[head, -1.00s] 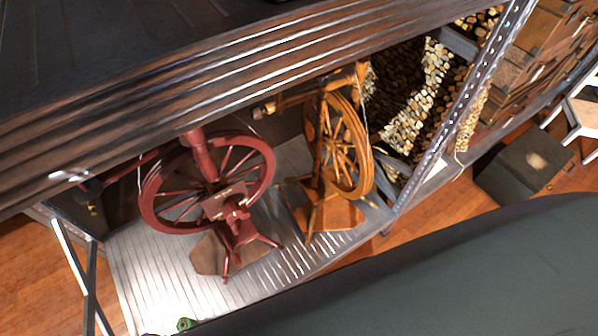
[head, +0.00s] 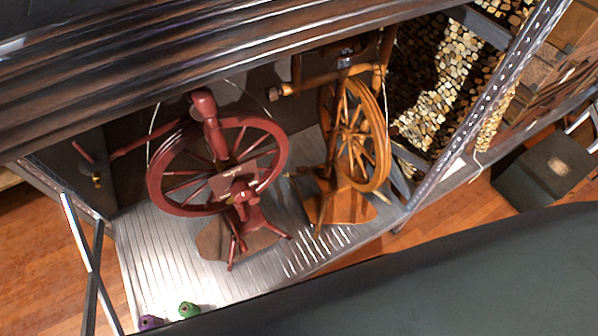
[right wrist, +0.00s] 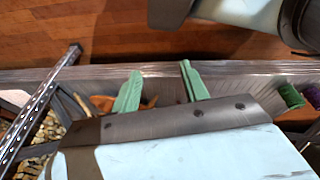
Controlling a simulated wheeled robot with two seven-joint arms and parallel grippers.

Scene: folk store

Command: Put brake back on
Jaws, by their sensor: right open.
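A dark red spinning wheel (head: 233,125) stands on a ribbed metal shelf (head: 150,260) in the head view. An orange-brown wooden spinning wheel (head: 377,125) stands to its right. Thin pale cords hang by both wheels. I cannot pick out which part is the brake. My right gripper (right wrist: 160,86) shows only in the right wrist view. Its two green fingers are apart with nothing between them, at the shelf's front edge (right wrist: 230,68). A bit of brown wood shows behind the left finger. My left gripper is in neither view.
A green spool (head: 189,310) and a purple spool (head: 150,322) are at the shelf's front left. A ribbed upper shelf (head: 200,65) overhangs the wheels. A perforated post (head: 480,115) stands at right, with stacked logs (head: 440,85) behind. A dark box (head: 550,170) sits on the wooden floor.

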